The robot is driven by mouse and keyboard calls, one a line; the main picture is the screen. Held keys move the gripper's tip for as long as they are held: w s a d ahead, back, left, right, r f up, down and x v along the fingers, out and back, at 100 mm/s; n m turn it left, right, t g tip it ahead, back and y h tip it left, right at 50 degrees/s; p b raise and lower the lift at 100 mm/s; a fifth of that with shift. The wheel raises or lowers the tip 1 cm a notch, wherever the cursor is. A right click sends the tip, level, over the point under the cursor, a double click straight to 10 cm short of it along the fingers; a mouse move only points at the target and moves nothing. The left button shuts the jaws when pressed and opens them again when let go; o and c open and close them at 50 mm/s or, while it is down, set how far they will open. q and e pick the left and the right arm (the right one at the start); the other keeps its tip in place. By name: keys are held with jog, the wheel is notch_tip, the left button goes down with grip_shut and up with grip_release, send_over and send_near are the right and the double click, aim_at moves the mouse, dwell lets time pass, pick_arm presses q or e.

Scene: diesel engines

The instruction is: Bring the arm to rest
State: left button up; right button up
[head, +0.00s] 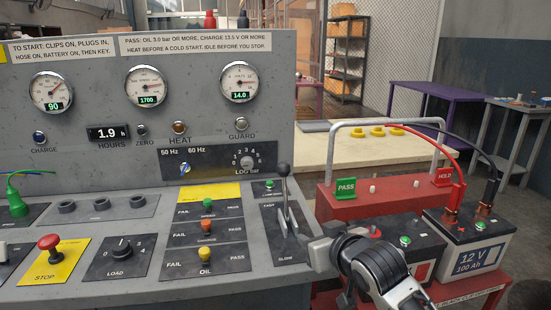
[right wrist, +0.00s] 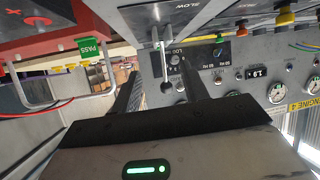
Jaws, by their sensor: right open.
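My right gripper (head: 322,240) is in the head view at the right edge of the grey console, just right of the speed lever (head: 285,200). The lever has a black ball knob and stands up from a plate marked FAST and SLOW. In the right wrist view my right gripper (right wrist: 160,70) has its two dark fingers apart. The lever (right wrist: 163,60) shows in the gap between them there, with nothing gripped; whether a finger touches it I cannot tell. My left gripper is not in the head view.
The console (head: 100,285) carries gauges, a red stop button (head: 50,243), a load knob (head: 122,248) and pass/fail switches. Right of it are a red PASS/HOLD box (head: 385,200) and a 12 V battery (head: 470,245) with red and black cables, close to my right arm.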

jog(key=s+d+f+m+g+h, duration=0.1)
jog(key=s+d+f+g, duration=0.3)
jog(key=s, duration=0.7)
jog(key=s+d+f+g+h, duration=0.1)
jog(key=s+d+f+g, duration=0.1)
jog(key=s+f, duration=0.65)
jog(key=s+d+f+m+g+h, duration=0.1)
jog(key=s+d+f+g, duration=0.2)
jog(key=s, duration=1.1)
jog(key=w+a+f+t+y, duration=0.2)
jog(key=w+a+f+t, duration=0.4)
jog(key=f, duration=0.2)
jog(key=shift+w+n+t, duration=0.4)
dwell(1.7)
